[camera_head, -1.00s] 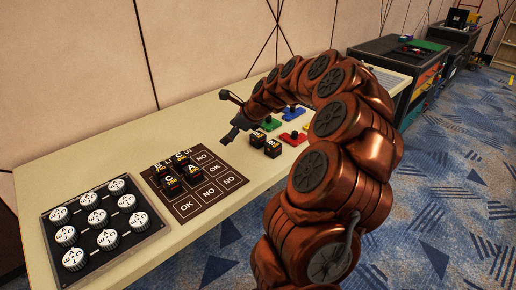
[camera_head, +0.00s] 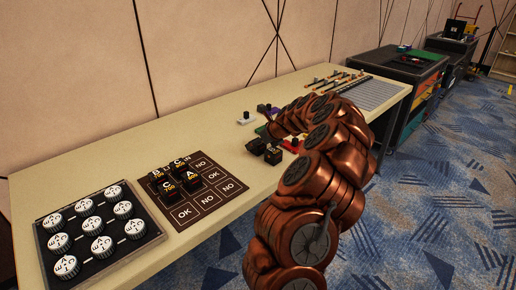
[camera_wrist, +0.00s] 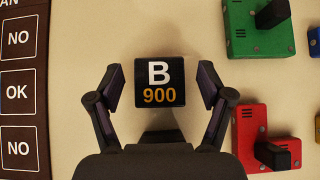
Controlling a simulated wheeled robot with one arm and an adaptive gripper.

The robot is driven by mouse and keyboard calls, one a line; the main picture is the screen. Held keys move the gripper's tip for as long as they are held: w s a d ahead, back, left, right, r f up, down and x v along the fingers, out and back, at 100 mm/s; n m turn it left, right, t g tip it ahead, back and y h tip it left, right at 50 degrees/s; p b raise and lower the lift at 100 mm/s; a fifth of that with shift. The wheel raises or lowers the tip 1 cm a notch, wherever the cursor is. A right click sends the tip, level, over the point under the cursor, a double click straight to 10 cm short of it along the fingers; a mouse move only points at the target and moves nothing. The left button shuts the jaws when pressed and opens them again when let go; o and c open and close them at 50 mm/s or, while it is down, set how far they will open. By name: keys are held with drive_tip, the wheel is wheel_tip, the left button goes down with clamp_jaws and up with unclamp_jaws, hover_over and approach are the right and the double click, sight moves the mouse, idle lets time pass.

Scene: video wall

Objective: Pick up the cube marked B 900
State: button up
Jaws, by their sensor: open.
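The cube marked B 900 (camera_wrist: 160,80) is black with a white B and orange 900. It stands on the cream table in the middle of the wrist view, face up and nearly square to the view. My gripper (camera_wrist: 160,76) is open, with one finger on each side of the cube and a visible gap on both sides. Its fingertips reach beside the cube, and nothing is held. In the head view, my arm reaches down over the table, and dark shapes cluster at its end. I cannot clearly separate gripper from cube there.
A brown mat (camera_head: 196,204) with NO and OK cells carries several lettered black cubes, left of the gripper. A green block (camera_wrist: 258,35) and a red block (camera_wrist: 250,140) lie close on the right. A dial panel (camera_head: 98,233) is at the table's near left end.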

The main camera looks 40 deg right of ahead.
drive_tip(key=shift+x, duration=1.25)
drive_tip(key=shift+c, duration=0.4)
drive_tip(key=c, duration=1.2)
drive_tip(key=shift+r, duration=0.1)
